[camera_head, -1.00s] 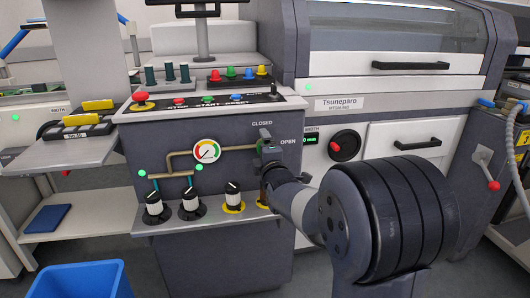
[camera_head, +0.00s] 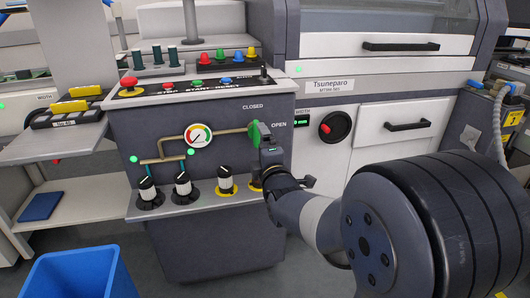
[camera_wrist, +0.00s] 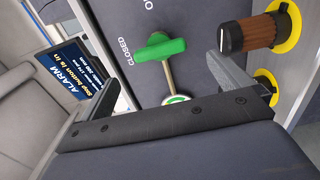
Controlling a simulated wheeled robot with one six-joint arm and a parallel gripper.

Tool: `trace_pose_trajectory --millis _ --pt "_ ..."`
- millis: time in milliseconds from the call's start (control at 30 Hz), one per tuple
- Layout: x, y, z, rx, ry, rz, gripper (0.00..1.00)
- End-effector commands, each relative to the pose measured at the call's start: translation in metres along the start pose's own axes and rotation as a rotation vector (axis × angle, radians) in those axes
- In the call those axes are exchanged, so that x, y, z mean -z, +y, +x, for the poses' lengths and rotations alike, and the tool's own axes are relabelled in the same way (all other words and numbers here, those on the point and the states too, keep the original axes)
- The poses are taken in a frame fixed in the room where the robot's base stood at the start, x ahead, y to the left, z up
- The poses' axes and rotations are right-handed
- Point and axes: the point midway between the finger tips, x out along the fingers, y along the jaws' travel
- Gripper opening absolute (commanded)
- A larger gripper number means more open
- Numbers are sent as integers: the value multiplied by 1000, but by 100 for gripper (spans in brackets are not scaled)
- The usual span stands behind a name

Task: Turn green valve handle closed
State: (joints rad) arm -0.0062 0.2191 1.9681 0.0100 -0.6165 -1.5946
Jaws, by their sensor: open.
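The green valve handle (camera_head: 254,133) is on the dark front panel, at the right end of a brass pipe. It stands about upright below the CLOSED label, with the OPEN label to its right. In the wrist view, the handle (camera_wrist: 160,47) is a green bar lying across the pipe, one end pointing towards CLOSED. My gripper (camera_head: 267,142) is just right of and in front of the handle in the head view, hiding part of it. In the wrist view its fingers are spread apart, with the handle beyond them in the gap. I see no contact with the handle.
A round gauge (camera_head: 199,135) sits left of the valve. Several black-and-white knobs (camera_head: 183,185) stand on the ledge below. A blue bin (camera_head: 75,275) stands at lower left. An ALARM screen (camera_wrist: 75,75) shows in the wrist view.

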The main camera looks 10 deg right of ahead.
Motion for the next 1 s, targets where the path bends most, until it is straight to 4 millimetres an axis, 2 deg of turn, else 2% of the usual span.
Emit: trace_pose_trajectory --millis 200,633,767,1000 --pt "0 0 -21 -1 0 0 98" --pt "0 0 -22 0 0 0 98" --pt "0 -1 -13 0 0 0 98" --pt "0 -2 25 0 0 0 98"
